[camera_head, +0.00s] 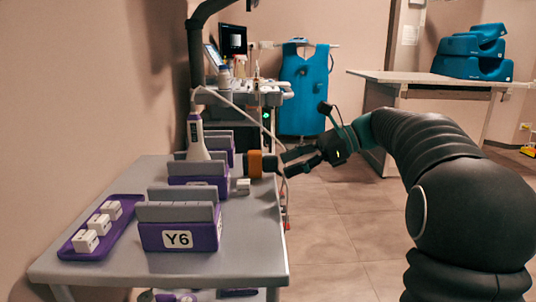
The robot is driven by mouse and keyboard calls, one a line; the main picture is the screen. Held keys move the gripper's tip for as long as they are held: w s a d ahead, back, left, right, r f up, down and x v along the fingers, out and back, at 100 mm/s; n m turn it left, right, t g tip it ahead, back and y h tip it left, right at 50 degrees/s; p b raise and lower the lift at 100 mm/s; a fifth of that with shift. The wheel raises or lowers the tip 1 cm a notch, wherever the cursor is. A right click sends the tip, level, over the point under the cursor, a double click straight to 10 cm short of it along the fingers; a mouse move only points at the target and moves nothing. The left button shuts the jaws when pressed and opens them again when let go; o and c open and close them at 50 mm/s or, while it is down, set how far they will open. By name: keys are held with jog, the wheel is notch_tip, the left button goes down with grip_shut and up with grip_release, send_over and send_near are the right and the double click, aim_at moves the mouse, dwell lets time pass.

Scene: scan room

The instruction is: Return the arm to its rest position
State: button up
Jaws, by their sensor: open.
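My black arm comes in from the right side of the head view and reaches left across the floor area. My gripper (286,164) is at the right edge of the grey table (245,262), with its two dark fingers apart. Just left of the fingertips is an orange and dark round object (256,164), close to a purple holder (200,173). I cannot tell whether the fingers touch this object. Nothing else shows between the fingers.
A purple tray (83,253) holds white blocks at left. A white block (243,187) sits near the right edge. A white probe (197,142) stands behind. Open floor (335,240) lies right of the table.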

jog(key=s+d+f+n+t+h, duration=0.1)
jog(key=s+d+f+n+h, duration=0.15)
jog(key=f, duration=0.45)
jog(key=s+d+f+n+h, duration=0.2)
jog(key=s+f+n+h, duration=0.15)
jog(key=f, duration=0.35)
jog(key=s+d+n+t+h+p, duration=0.1)
jog(key=s+n+t+h+p, duration=0.2)
jog(key=s, duration=1.9)
jog(key=shift+s+d+n+t+h+p, duration=0.25)
jog(key=shift+n+h+p, duration=0.25)
jog(key=shift+n+h, duration=2.6)
jog(key=shift+a+r+n+y, duration=0.1)
jog(key=shift+n+y, duration=0.8)
